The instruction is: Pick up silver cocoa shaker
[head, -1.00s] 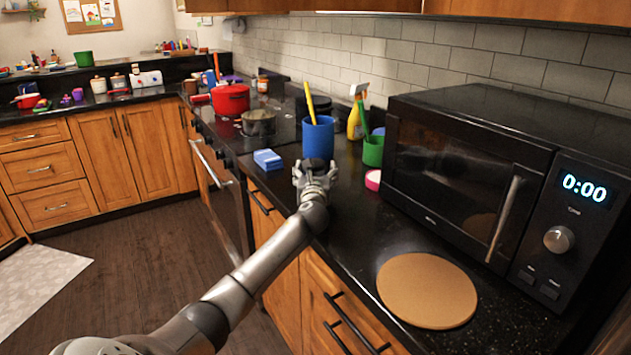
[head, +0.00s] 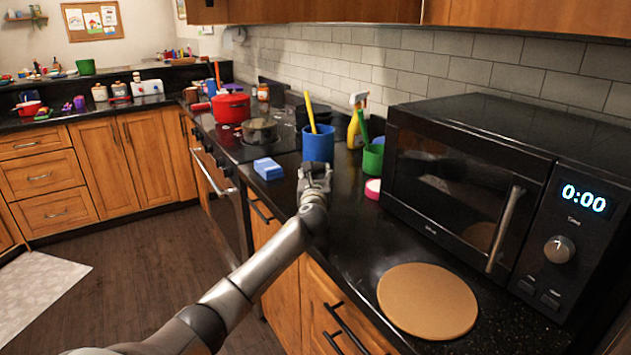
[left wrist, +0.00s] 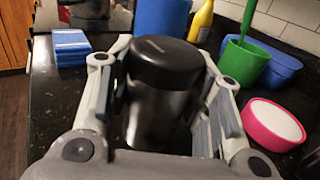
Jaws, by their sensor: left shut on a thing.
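The silver cocoa shaker (left wrist: 158,112) stands between my left gripper's fingers in the left wrist view, with a black lid on top and a shiny body. My left gripper (head: 316,178) is shut on it, one finger on each side. In the head view the shaker is mostly hidden by the gripper, just in front of the blue cup. I cannot tell whether its base touches the counter. My right gripper is not in view.
A blue cup (head: 318,145) stands just behind the gripper. A blue sponge stack (head: 268,169) lies to its left. A green cup (head: 373,159), a pink-rimmed white dish (head: 373,188) and a microwave (head: 470,190) are to the right. A round cork board (head: 427,300) lies nearer.

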